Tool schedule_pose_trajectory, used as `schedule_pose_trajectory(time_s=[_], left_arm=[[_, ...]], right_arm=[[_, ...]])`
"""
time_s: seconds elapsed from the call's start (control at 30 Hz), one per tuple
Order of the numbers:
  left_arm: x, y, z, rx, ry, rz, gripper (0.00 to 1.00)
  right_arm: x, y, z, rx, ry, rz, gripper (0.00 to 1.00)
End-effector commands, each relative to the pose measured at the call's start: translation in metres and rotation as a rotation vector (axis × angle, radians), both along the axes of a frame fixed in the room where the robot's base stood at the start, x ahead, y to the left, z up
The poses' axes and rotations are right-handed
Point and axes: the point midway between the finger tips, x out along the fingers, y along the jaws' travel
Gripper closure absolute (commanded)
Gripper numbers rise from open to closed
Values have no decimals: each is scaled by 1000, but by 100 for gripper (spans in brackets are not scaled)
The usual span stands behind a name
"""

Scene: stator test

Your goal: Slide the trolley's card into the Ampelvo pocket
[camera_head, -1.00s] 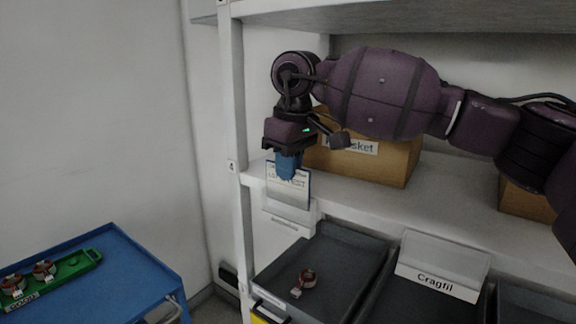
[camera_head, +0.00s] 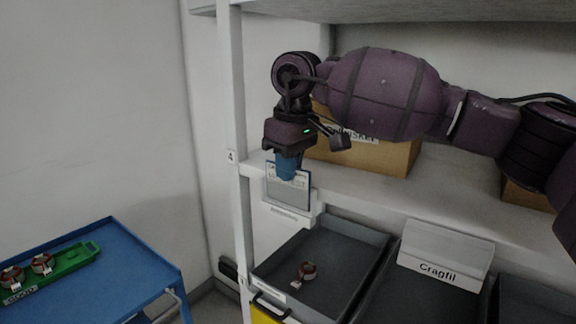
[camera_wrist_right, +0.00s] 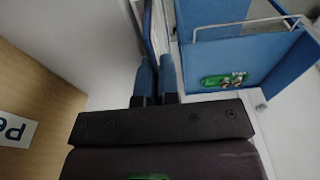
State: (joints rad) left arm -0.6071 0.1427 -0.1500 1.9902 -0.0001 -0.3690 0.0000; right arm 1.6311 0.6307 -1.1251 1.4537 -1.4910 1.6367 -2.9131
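My right gripper (camera_head: 287,178) points down at the front edge of the shelf, its blue fingers closed on the top of a blue-edged card (camera_head: 273,172). A line of print shows at the card's top, partly hidden by the fingers. The grey pocket (camera_head: 290,198) hangs on the shelf edge and its front lies over the lower card; a small label below it is too blurred to read surely. In the right wrist view the fingers (camera_wrist_right: 157,78) stand close together with the thin card between them. My left gripper is out of view.
The blue trolley (camera_head: 140,265) at lower left carries a green tray (camera_head: 80,257) with copper-wound parts. A grey bin (camera_head: 340,262) below the pocket holds one such part (camera_head: 306,270). A cardboard box (camera_head: 395,158) stands behind the gripper. A bin labelled Cragfil (camera_head: 438,271) is at right.

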Motion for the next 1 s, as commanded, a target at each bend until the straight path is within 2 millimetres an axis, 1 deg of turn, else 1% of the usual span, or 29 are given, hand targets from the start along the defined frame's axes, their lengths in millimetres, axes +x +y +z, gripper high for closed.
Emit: schedule_pose_trajectory(time_s=[0.1, 0.3, 0.33, 0.57, 0.67, 0.77, 1.0], left_arm=[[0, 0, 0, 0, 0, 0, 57], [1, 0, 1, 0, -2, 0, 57], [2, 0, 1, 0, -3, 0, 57], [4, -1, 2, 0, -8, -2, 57], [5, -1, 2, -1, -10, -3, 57], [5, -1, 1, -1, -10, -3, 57], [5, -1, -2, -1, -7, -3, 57]], right_arm=[[0, 0, 0, 0, 0, 0, 100], [0, 0, 1, -1, -1, 0, 69], [0, 0, 1, -1, -1, 0, 67], [0, 0, 1, -1, -1, 0, 67], [0, 0, 4, 0, -1, 0, 67], [0, -1, 15, 0, -3, 0, 67], [-3, -5, 51, 0, -3, 0, 67]])
